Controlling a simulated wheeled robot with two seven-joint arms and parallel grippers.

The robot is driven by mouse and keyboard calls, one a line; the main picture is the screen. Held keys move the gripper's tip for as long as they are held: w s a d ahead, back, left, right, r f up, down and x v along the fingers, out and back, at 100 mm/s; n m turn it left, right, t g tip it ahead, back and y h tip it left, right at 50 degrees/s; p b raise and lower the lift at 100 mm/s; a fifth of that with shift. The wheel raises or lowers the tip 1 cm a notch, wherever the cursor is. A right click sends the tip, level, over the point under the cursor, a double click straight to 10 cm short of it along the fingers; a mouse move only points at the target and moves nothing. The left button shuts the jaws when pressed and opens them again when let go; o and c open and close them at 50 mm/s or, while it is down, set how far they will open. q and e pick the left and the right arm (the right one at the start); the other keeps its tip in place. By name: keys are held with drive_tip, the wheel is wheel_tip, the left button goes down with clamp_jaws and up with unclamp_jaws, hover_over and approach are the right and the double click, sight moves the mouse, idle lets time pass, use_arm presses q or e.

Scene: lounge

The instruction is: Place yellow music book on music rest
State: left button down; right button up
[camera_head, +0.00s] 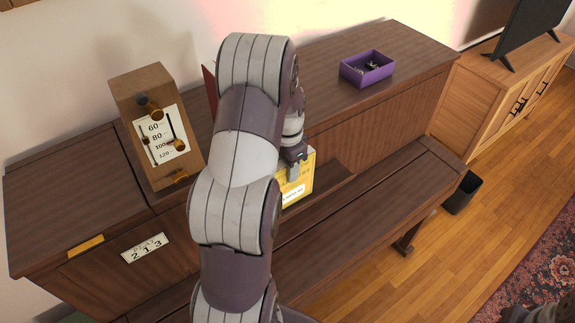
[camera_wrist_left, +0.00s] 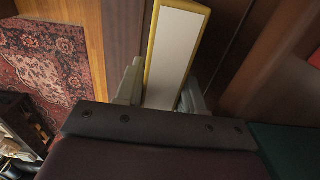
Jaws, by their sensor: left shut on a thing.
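The yellow music book (camera_head: 302,180) shows past my left arm, at the piano's front ledge, with a white label low on its face. My left gripper (camera_head: 296,168) is shut on it, with the fingers partly hidden by the arm. In the left wrist view the book (camera_wrist_left: 176,48) is a pale block with yellow edges between the two fingers (camera_wrist_left: 160,94). The music rest seems to be the dark ledge (camera_head: 325,192) along the piano; my arm hides part of it. I cannot tell whether the book touches it. My right gripper is not clearly in view.
A wooden metronome-like box (camera_head: 145,85) with number dials stands on the piano's left top. A purple tray (camera_head: 367,69) with small items sits on the right top. A dark red thing (camera_head: 209,84) is mostly behind my arm. A black bin (camera_head: 463,192) stands on the floor.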

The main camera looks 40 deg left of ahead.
use_arm(q)
drive_tip(key=shift+f, duration=0.15)
drive_tip(key=c, duration=1)
unclamp_jaws()
drive_tip(key=shift+o, duration=0.2)
